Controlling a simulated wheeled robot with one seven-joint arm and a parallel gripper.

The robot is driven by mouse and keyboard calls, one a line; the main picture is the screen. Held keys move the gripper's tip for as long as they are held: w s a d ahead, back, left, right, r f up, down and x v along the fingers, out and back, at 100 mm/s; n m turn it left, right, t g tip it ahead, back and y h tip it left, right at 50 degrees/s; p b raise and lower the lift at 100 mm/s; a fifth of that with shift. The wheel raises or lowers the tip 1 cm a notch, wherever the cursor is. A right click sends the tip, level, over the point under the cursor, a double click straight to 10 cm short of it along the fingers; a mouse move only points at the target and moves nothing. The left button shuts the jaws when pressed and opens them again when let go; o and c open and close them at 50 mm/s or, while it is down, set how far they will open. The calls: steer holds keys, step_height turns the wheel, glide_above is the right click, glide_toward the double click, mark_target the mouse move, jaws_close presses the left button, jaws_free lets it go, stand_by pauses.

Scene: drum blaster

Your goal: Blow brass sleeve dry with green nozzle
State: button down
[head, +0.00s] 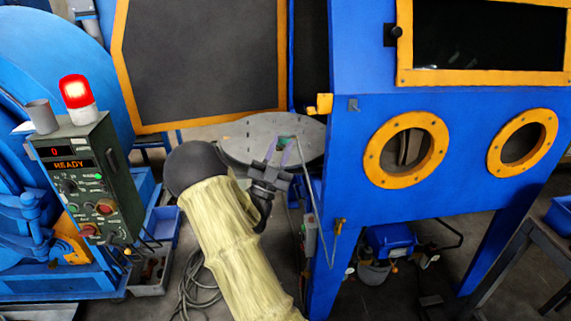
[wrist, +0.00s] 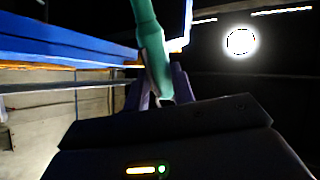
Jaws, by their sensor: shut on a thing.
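My gripper (head: 279,158) reaches over the round grey table (head: 238,143) in the head view. In the wrist view my gripper (wrist: 158,88) is shut on the green nozzle (wrist: 148,32). The nozzle rises from between the fingers and runs out of the top of the picture. In the head view only a small green part of the nozzle (head: 286,140) shows between the fingers.
A blue cabinet (head: 463,190) with two orange-ringed ports stands close on the right of the table. A control box (head: 82,185) reading READY, with a red lamp (head: 76,91), stands at the left. An orange-framed dark panel (head: 200,60) is behind the table.

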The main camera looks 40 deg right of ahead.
steer(key=shift+s+d+r+m+g+h, duration=0.35)
steer(key=shift+s+d+m+g, duration=0.1)
steer(key=shift+g, duration=0.25)
steer(key=shift+w+f, duration=0.1)
steer(key=shift+w+d+f, duration=0.45)
steer(key=shift+w+f, duration=0.1)
steer(key=shift+w, duration=0.15)
steer(key=shift+w+d+f, duration=0.4)
steer(key=shift+w+f, duration=0.15)
steer(key=shift+w, duration=0.15)
steer(key=shift+w+d+f, duration=0.45)
steer(key=shift+w+f, duration=0.1)
steer(key=shift+w, duration=0.15)
steer(key=shift+d, duration=0.15)
steer(key=shift+w+d+b, duration=0.15)
steer(key=shift+d+b, duration=0.5)
steer(key=shift+d, duration=0.05)
steer(key=shift+r, duration=0.15)
